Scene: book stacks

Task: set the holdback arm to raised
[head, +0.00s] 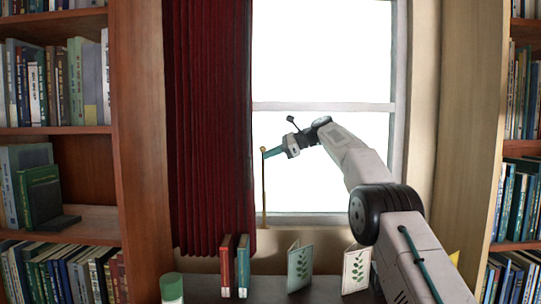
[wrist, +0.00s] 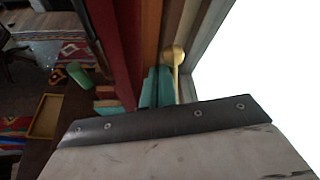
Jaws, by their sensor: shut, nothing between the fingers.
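The holdback arm (head: 264,195) is a thin brass rod with a round knob at its top end. In the head view it stands upright at the right edge of the dark red curtain (head: 208,120), in front of the window side. Its knob also shows in the wrist view (wrist: 174,55), just beyond my fingers. My gripper (head: 270,153) has teal fingers, shut and empty, with the tips right beside the rod just below the knob. I cannot tell whether they touch it. The rod's lower part is hidden in the wrist view.
A ledge below the window bears red and green books (head: 243,265), two leaf-patterned cards (head: 300,267) and a green-and-white container (head: 172,288). Bookshelves (head: 140,130) stand on both sides. The bright window (head: 320,60) is behind my arm.

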